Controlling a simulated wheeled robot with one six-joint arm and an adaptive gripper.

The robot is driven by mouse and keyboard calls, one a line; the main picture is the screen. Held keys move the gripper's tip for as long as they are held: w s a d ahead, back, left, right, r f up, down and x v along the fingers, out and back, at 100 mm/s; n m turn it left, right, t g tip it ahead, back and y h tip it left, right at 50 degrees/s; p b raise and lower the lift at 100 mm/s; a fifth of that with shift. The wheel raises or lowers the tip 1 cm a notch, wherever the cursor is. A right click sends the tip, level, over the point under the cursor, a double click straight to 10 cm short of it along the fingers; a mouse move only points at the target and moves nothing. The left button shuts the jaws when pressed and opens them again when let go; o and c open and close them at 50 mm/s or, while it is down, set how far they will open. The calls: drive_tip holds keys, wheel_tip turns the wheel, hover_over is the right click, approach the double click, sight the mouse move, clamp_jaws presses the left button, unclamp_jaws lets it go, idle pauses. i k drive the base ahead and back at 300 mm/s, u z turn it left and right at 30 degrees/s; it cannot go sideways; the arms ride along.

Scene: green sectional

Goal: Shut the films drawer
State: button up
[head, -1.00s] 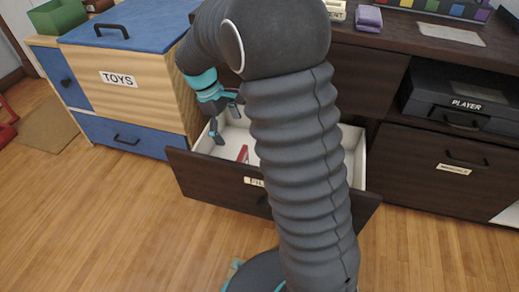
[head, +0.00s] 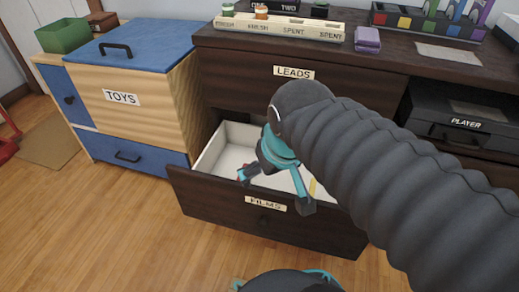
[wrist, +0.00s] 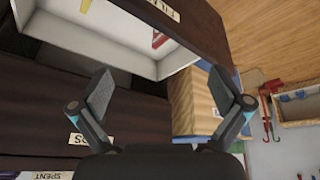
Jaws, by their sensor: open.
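The films drawer (head: 220,204) is pulled well out of the dark cabinet, its front marked FILMS and its white inside showing. A red thing and a yellow thing lie inside, partly hidden by my arm in the head view. My gripper (head: 273,190) is open and empty over the drawer, near its front panel; I cannot tell whether a finger touches it. In the wrist view my gripper (wrist: 160,88) has its fingers spread wide, with the drawer (wrist: 200,25) beyond them at the top.
The toys chest (head: 150,95) stands close to the drawer's left side. The leads drawer (head: 300,90) above is shut. A black player (head: 450,122) sits in the right-hand bay. A labelled rack (head: 280,28) and a purple block (head: 367,38) stand on top. Wooden floor is clear in front.

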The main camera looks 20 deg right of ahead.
sight(210, 191)
drive_tip(key=u, duration=1.55)
drive_tip(key=k, duration=0.9)
drive_tip(key=z, duration=1.5)
